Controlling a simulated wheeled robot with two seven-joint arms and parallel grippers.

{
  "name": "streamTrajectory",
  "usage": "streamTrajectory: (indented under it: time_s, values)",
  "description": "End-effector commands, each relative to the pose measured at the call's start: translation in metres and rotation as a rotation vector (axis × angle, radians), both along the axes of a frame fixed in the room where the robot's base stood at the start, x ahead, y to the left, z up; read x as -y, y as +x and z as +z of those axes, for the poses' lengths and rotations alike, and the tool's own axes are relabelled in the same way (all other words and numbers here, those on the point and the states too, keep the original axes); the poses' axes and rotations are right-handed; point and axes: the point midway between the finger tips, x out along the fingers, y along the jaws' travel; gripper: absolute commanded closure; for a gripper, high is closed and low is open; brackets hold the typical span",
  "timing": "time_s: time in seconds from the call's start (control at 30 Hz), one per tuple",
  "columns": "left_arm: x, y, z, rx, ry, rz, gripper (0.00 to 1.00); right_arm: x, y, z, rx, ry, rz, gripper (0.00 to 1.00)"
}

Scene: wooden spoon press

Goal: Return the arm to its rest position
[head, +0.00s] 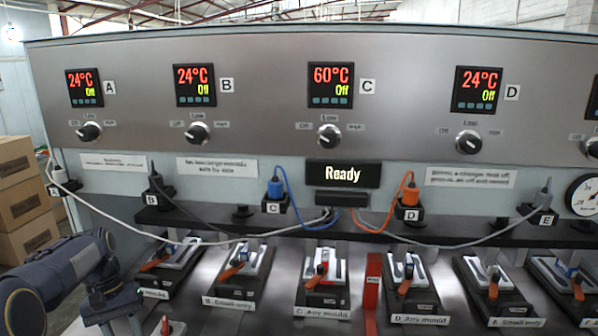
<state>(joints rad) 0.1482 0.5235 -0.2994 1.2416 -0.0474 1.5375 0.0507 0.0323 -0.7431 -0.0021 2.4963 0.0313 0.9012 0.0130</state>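My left arm comes in from the lower left. My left gripper (115,312) is at the bottom edge, in front of the leftmost mould station; its fingertips are cut off or too unclear to show whether it is open. My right arm and gripper are not in view. The press panel (270,60) stands ahead, with displays A (84,88), B (194,85), C (330,85) and D (477,91). A, B and D read 24°C, C reads 60°C, and all read Off. The sign (342,175) says "Ready".
Several mould stations with orange-handled clamps line the bench, including C (323,280) and D (412,285). A red block (372,283) stands between these two. A blue plug (275,188) and an orange plug (410,194) sit in sockets, with cables draped across. Cardboard boxes (22,200) are stacked at left.

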Motion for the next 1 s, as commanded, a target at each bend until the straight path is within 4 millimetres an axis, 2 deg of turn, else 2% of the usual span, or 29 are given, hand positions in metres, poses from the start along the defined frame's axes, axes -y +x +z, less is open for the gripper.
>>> streamTrajectory:
  time_s: [0.27,0.4,0.5,0.6,0.73,0.9,1.0]
  values:
    - [0.035,-0.047,0.044,0.186,-0.057,-0.024,0.63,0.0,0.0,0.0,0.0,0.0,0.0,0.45]
    - [0.07,-0.091,0.065,0.337,-0.088,-0.058,0.63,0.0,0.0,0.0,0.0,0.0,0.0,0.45]
    - [0.098,-0.127,0.072,0.452,-0.1,-0.089,0.63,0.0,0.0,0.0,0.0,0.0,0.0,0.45]
    - [0.125,-0.162,0.07,0.558,-0.101,-0.121,0.63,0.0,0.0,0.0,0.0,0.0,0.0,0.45]
    - [0.154,-0.199,0.057,0.672,-0.092,-0.155,0.63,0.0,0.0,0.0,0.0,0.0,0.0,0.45]
    - [0.173,-0.224,0.039,0.754,-0.075,-0.178,0.63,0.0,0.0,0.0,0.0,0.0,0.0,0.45]
    - [0.177,-0.229,0.035,0.773,-0.071,-0.183,0.63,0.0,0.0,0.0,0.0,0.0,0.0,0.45]
